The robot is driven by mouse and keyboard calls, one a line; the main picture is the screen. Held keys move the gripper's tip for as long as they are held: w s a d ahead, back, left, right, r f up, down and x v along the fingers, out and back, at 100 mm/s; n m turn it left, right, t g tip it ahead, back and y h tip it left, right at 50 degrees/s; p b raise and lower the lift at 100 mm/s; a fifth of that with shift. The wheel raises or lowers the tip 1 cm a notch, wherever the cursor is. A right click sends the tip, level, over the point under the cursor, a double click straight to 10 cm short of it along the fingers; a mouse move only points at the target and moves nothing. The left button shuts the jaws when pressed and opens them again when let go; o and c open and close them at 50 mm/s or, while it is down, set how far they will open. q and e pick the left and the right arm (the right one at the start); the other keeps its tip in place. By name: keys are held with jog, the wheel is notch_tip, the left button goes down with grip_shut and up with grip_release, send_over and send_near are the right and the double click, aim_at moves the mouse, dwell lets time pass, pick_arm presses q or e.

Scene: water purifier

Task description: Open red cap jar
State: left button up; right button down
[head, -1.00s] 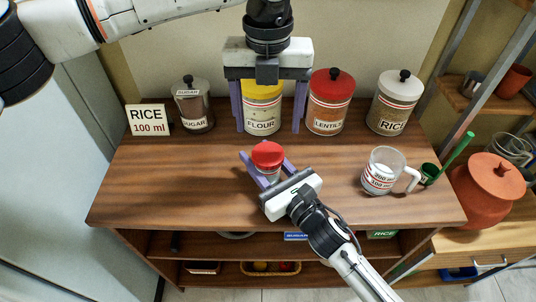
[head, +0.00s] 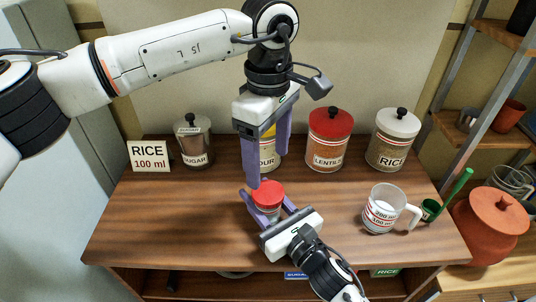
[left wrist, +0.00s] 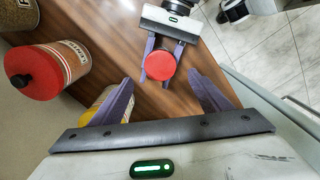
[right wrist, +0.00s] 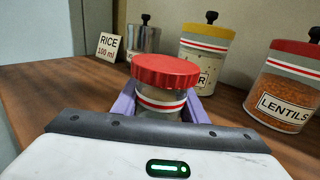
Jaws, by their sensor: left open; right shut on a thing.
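The small red cap jar (head: 267,197) stands on the wooden counter, its red cap on top. My right gripper (head: 267,206) is shut around the jar's body; the right wrist view shows the jar (right wrist: 163,102) between the purple fingers, below the cap. My left gripper (head: 268,160) is open and empty, pointing down above and just behind the jar. In the left wrist view the red cap (left wrist: 160,65) shows beyond and between the open fingers, apart from them.
Behind stand the sugar canister (head: 194,143), the partly hidden flour canister (head: 268,150), the lentils canister (head: 328,140) and the rice canister (head: 392,142). A sign (head: 149,156) stands at left. A measuring cup (head: 384,210) and green scoop (head: 431,208) are at right. The counter's left front is clear.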

aim_at(268, 191)
pick_arm(q)
jog(key=m, duration=1.1)
jog(key=f+m, duration=0.1)
jog(key=m, duration=0.4)
jog(key=shift+f, duration=3.5)
jog(key=c, duration=1.1)
